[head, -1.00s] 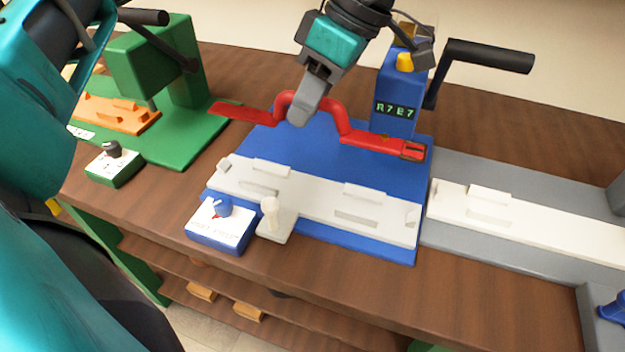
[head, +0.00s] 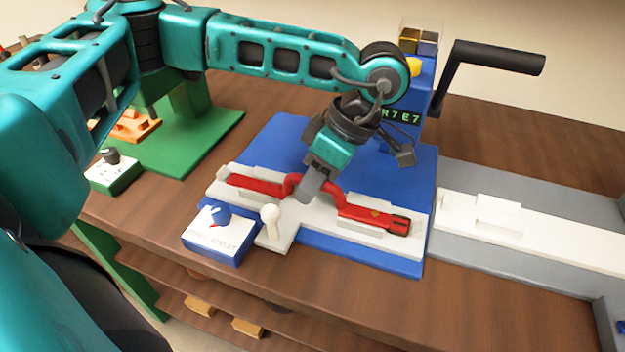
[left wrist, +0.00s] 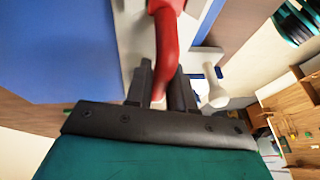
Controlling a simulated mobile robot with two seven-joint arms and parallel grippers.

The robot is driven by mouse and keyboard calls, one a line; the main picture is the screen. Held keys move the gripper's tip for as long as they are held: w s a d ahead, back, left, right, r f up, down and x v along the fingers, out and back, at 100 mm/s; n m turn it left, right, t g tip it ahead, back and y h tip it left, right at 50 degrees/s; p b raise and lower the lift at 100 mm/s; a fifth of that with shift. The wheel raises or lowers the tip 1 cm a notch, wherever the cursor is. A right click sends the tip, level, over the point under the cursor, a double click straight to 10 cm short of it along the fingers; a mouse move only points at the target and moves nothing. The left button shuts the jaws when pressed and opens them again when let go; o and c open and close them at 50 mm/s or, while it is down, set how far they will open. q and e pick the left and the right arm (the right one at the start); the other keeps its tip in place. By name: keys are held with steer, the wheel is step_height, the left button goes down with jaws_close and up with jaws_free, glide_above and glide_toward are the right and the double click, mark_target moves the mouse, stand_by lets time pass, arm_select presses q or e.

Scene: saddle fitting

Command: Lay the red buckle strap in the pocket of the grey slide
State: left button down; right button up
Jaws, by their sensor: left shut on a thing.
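The red buckle strap (head: 362,213) has an arched middle and a dark buckle at its right end. My left gripper (head: 304,193) is shut on the arched middle from above. In the left wrist view the strap (left wrist: 167,45) runs up from between the fingers (left wrist: 160,88). The pale grey slide (head: 312,228) lies along the front of a blue base. The strap lies lengthwise along the slide, between its raised side blocks, at or just above the surface. Whether it is fully down in the pocket cannot be told. My right gripper is not in view.
A blue control box (head: 220,236) and a pale lever (head: 270,220) stand in front of the slide. A blue post with a display (head: 400,118) and black crank handle (head: 495,57) stands behind. A grey fixture (head: 470,255) is at right, a green one (head: 190,140) at left.

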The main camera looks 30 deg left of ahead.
arm_select(q)
steer(key=shift+f, duration=0.15)
steer(key=c, duration=1)
jaws_free()
steer(key=v, duration=0.8)
steer(key=shift+a, duration=0.1)
steer(key=shift+f, duration=0.1)
